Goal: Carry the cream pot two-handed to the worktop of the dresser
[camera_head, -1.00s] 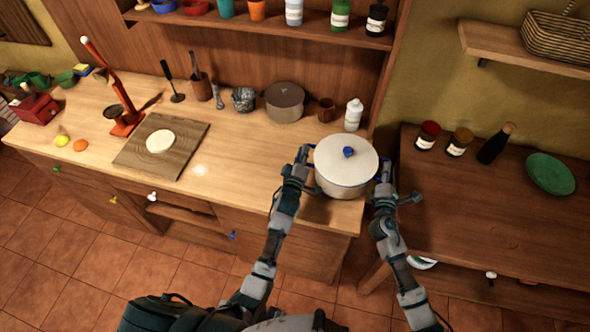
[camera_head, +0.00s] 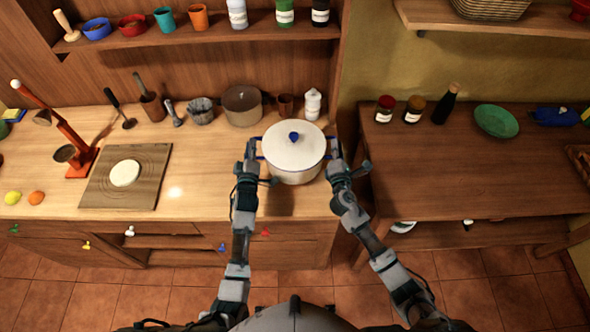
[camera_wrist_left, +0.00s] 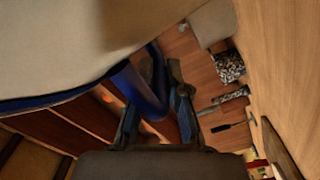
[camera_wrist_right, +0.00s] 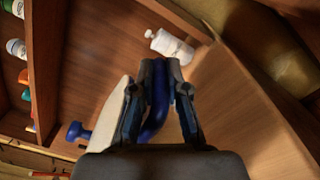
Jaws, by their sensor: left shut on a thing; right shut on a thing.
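The cream pot (camera_head: 291,168) has a pale lid, a blue lid knob (camera_head: 293,137) and blue side handles. It is upright over the right end of the dresser's wooden worktop (camera_head: 220,170). I cannot tell whether its base touches the wood. My left gripper (camera_head: 251,151) is shut on the left handle, which shows between its fingers in the left wrist view (camera_wrist_left: 146,98). My right gripper (camera_head: 336,154) is shut on the right handle, seen between its fingers in the right wrist view (camera_wrist_right: 158,108). The pot's underside is hidden in the head view.
Behind the pot stand a white bottle (camera_head: 313,104), a brown cup (camera_head: 286,105) and a grey-brown pot (camera_head: 242,106). A cutting board (camera_head: 150,185) lies left. A darker side table (camera_head: 440,170) with jars and a green plate (camera_head: 496,121) is right. The worktop's front middle is clear.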

